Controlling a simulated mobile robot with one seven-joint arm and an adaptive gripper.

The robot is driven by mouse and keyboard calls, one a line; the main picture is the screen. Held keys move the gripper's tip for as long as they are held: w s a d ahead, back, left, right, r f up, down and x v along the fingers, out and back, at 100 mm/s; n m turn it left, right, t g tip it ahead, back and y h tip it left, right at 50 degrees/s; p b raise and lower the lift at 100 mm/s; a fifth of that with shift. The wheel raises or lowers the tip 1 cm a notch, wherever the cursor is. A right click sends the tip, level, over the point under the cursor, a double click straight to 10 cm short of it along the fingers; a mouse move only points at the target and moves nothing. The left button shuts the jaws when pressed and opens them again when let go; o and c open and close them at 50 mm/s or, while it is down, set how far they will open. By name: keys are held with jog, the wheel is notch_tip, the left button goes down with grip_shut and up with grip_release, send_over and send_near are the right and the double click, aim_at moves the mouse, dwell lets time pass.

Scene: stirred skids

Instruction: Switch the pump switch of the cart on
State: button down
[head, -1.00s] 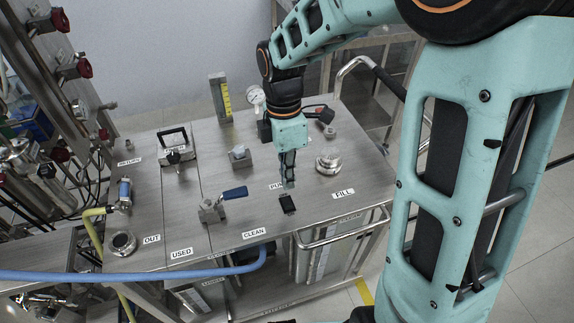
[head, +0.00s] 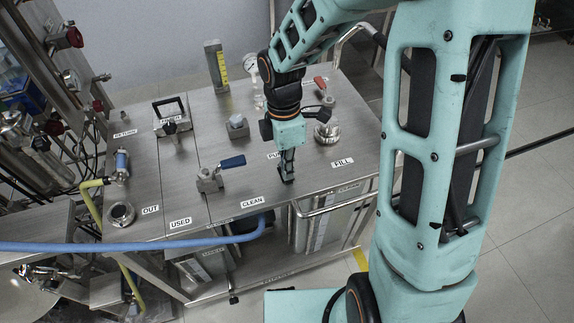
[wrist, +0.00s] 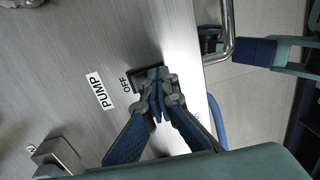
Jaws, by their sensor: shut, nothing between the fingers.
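The cart (head: 226,167) has a brushed metal top. The pump switch shows as a small black piece near the cart's front edge, beside the OFF mark and the PUMP label (wrist: 100,91) in the wrist view. My gripper (head: 287,177) points down at the switch with its fingers together and empty. In the wrist view the fingertips (wrist: 158,82) cover much of the black switch plate (wrist: 137,81). I cannot tell whether they touch it, and the position of its rocker is hidden.
The FILL port (head: 327,132) stands right of my gripper, with a gauge (head: 251,66) behind. A blue-handled valve (head: 214,176) stands to the left. A metal rail (head: 320,208) runs along the cart's front. A blue hose (head: 150,245) crosses the foreground.

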dwell(0.3)
jog(key=shift+w+a+r+p, duration=0.2)
jog(key=shift+w+p, duration=0.1)
jog(key=shift+w, duration=0.4)
jog(key=shift+r, duration=0.1)
jog(key=shift+a+r+p, duration=0.1)
jog(key=shift+r+p, duration=0.5)
notch_tip(320, 180, up, 13)
jog(key=s+p, duration=0.1)
jog(key=p, duration=0.2)
jog(key=shift+s+d+f, duration=0.2)
jog(key=shift+s+d, duration=0.1)
jog(key=shift+s, duration=0.05)
